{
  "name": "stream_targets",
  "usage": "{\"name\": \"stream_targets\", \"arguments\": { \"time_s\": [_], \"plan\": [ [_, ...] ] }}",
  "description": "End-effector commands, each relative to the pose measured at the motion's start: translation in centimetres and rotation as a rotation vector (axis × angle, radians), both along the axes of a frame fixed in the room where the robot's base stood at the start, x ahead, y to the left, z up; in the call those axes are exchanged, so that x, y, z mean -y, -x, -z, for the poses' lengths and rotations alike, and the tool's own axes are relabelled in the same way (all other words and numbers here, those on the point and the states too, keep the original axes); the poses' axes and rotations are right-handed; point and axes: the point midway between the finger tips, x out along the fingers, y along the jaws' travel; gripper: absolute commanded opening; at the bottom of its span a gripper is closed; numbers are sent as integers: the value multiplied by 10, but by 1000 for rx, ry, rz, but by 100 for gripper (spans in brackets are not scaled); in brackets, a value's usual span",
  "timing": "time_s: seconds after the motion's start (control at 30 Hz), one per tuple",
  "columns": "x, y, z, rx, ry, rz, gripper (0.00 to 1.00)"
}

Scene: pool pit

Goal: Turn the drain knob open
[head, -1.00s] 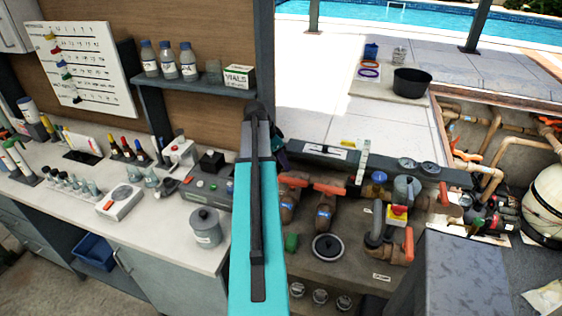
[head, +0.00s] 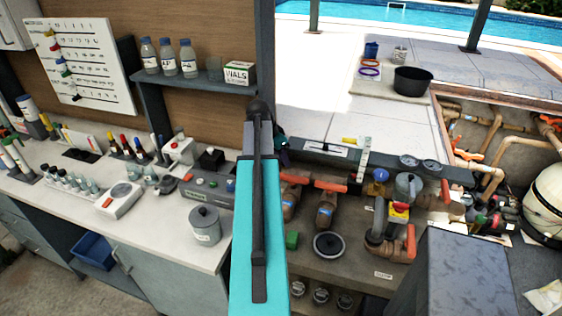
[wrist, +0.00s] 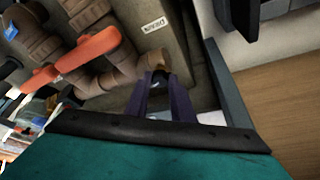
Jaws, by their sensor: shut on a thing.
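My gripper (wrist: 161,84) shows in the wrist view as two purple fingers reaching up to a brown pipe end. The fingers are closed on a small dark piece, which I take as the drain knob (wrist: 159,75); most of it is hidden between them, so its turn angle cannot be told. A small white label (wrist: 153,25), seen upside down and seeming to read DRAIN, is on the grey-brown panel just above.
Brown pipes with an orange valve handle (wrist: 87,55) lie close left of my fingers. A grey counter (head: 125,225) with a lidded pot (head: 205,225) stands left in the head view. A grey box (head: 465,275) stands at right. The pool deck lies behind.

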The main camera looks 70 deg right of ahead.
Motion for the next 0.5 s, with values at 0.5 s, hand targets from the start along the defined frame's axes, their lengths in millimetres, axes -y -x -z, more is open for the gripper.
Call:
{"name": "stream_targets", "arguments": {
  "time_s": [0.5],
  "plan": [
    [-1,9,3,-6,3,-398,0]
  ]
}}
